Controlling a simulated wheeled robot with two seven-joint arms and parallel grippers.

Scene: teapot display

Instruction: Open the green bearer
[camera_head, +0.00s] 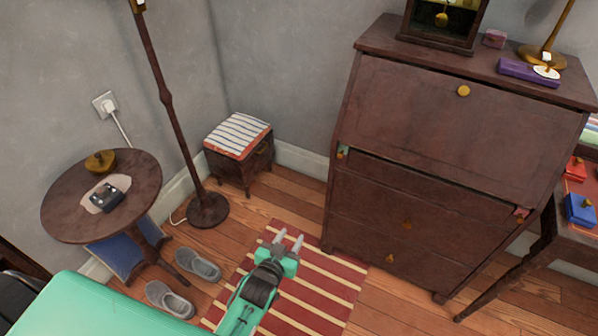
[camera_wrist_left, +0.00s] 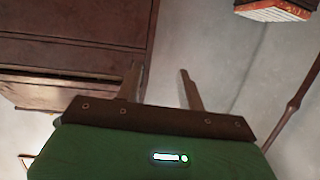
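The green bearer (camera_head: 342,152) is a small green end with a brass knob. It sits at the upper left of the dark wooden bureau (camera_head: 430,130), just below the closed sloping lid, and looks pushed in. A reddish bearer (camera_head: 521,213) is at the matching place on the right. My left gripper (camera_head: 289,240) is low in front of the bureau, to the left of and below the green bearer, touching nothing. Its fingers are apart and empty, as the left wrist view (camera_wrist_left: 158,72) also shows. I cannot make out the green bearer in that view. My right gripper is not in view.
A stool with a striped cushion (camera_head: 238,134) and a floor lamp (camera_head: 172,100) stand left of the bureau. A round table (camera_head: 140,180) is at the far left. A side table with red and blue boxes (camera_head: 580,208) is at right. Slippers (camera_head: 198,264) lie beside the striped rug (camera_head: 325,290).

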